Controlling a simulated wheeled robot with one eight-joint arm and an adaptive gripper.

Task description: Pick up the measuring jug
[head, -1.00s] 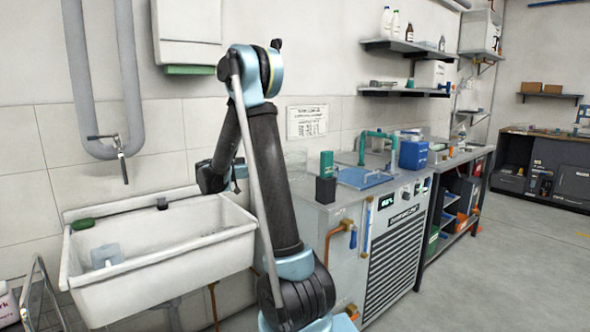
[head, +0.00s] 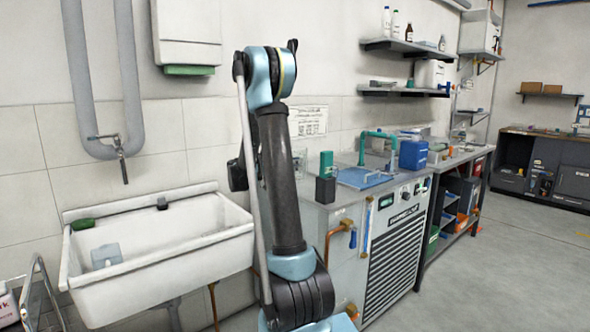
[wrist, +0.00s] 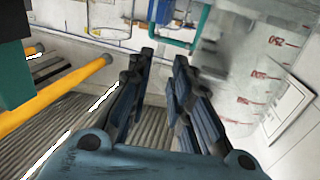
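The measuring jug (wrist: 250,85) is clear, with red graduation marks, and fills the right side of the wrist view. In the head view a faint clear shape that looks like it (head: 310,152) stands on the grey counter unit, partly behind my arm. My gripper (wrist: 160,62) is open, with a gap between its dark fingers and nothing seen held there. The jug appears to the right of the right finger, not between the fingers. Whether they touch is unclear. In the head view my gripper is mostly hidden behind my arm.
A green and dark block (head: 326,175) stands near the counter's front edge, with a blue tray (head: 362,179) and green pipe (head: 364,148) beyond it. A white sink (head: 160,245) is to the left. Brass and blue pipes run down the counter front.

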